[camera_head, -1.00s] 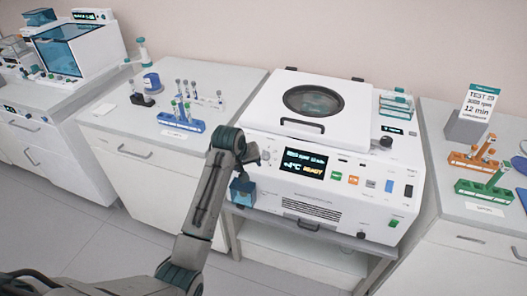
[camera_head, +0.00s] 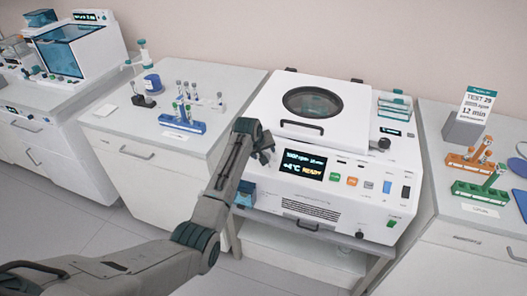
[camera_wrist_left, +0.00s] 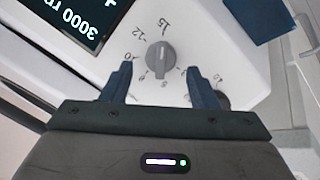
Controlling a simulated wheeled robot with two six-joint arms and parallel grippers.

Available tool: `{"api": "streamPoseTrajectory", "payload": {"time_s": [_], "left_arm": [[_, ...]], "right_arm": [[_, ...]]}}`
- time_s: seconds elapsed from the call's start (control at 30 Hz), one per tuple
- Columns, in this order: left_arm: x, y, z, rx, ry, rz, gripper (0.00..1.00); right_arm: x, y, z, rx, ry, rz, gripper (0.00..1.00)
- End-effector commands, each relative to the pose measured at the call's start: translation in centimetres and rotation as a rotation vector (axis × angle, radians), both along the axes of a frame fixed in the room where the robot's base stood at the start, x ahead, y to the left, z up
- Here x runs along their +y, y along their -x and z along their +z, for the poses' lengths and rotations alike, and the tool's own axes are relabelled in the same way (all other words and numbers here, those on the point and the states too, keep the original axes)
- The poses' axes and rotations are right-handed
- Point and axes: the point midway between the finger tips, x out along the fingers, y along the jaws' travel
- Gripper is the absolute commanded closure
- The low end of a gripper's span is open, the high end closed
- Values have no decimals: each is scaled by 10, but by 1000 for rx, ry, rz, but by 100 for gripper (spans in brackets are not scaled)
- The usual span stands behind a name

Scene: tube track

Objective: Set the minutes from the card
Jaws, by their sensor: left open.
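The card (camera_head: 477,105) on the right counter reads TEST 29, 3000 rpm, 12 min. The centrifuge (camera_head: 330,205) has a lit display (camera_head: 303,166) showing 3000 rpm, +4°C and READY; its minutes are too small to read surely. In the left wrist view a grey dial knob (camera_wrist_left: 160,56) has numbers around it, among them 15, 12, 10, 8 and 6. Its ridge lies roughly toward 15; which end is the pointer is unclear. My left gripper (camera_head: 265,152) is open, with its fingers (camera_wrist_left: 160,72) on either side of the knob's lower part, apart from it. My right gripper is out of view.
A grey block (camera_head: 463,131) stands under the card. Orange (camera_head: 470,163) and green (camera_head: 482,192) tube racks stand on the right counter. A blue rack (camera_head: 182,123) is on the left counter.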

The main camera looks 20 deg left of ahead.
Motion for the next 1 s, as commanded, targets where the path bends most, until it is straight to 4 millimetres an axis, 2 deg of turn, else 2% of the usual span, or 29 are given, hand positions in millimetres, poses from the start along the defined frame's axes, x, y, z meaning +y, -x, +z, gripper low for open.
{"api": "streamPoseTrajectory", "payload": {"time_s": [0.2,0.47,0.57,0.7,1.0], "left_arm": [[-1,-6,-10,-1,0,0,46],[-1,-6,-12,-1,0,0,46],[-1,-6,-12,-1,0,0,62],[-1,-6,-12,-1,0,0,89],[-1,-6,-11,1,16,23,90]], "right_arm": [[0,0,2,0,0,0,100],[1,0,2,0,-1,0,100],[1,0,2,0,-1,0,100],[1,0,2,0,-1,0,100],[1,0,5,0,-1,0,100]]}}
